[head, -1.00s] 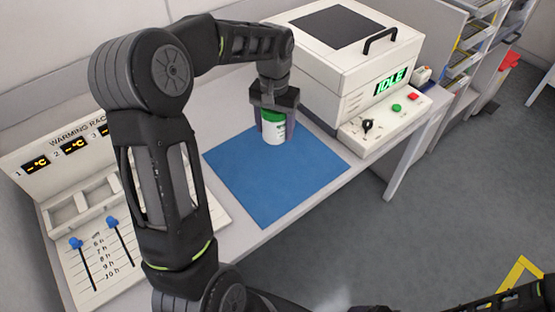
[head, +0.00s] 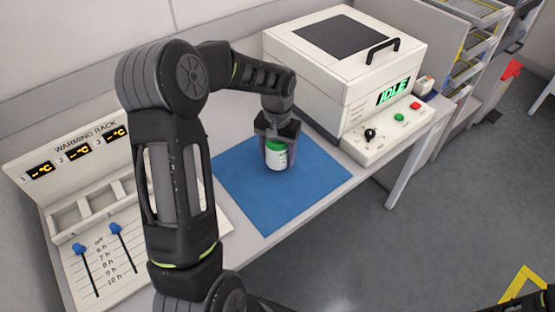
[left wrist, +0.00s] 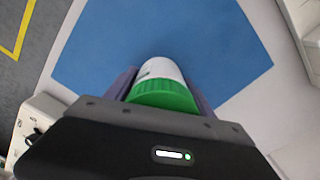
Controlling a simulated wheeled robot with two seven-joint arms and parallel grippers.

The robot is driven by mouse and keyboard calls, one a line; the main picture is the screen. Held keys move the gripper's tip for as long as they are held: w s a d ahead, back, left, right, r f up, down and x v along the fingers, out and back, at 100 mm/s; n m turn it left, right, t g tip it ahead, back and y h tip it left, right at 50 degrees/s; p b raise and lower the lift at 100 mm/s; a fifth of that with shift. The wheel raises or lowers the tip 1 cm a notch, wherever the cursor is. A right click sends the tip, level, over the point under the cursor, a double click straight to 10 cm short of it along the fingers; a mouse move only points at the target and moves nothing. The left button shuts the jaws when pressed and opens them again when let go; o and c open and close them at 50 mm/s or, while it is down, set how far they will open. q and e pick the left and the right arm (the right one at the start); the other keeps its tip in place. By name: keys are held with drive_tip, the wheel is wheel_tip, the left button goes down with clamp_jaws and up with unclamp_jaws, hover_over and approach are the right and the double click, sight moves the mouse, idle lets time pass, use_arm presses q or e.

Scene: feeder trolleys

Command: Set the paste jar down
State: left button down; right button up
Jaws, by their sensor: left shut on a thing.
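The paste jar (head: 275,158) is white with a green lid and stands upright between the fingers of my left gripper (head: 277,150). It is over the blue mat (head: 265,205) on the bench. In the left wrist view the jar (left wrist: 161,71) sits between both fingers of the left gripper (left wrist: 163,88), with the blue mat (left wrist: 215,35) behind it. My left gripper is shut on the jar. I cannot tell whether the jar's base touches the mat.
A white machine (head: 320,75) reading IDLE stands right of the mat, with a control panel (head: 390,135) in front. The warming rack (head: 95,205), with empty slots and blue sliders, is at the left. The mat is otherwise clear.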

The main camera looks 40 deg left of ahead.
sight(278, 161)
use_arm(q)
drive_tip(key=shift+f, duration=1.45)
drive_tip(key=shift+f, duration=0.2)
drive_tip(key=shift+c, duration=1.8)
unclamp_jaws()
drive_tip(key=shift+r, duration=0.1)
wheel_tip(278, 161, up, 12)
drive_tip(key=shift+r, duration=0.1)
drive_tip(key=shift+o, duration=0.5)
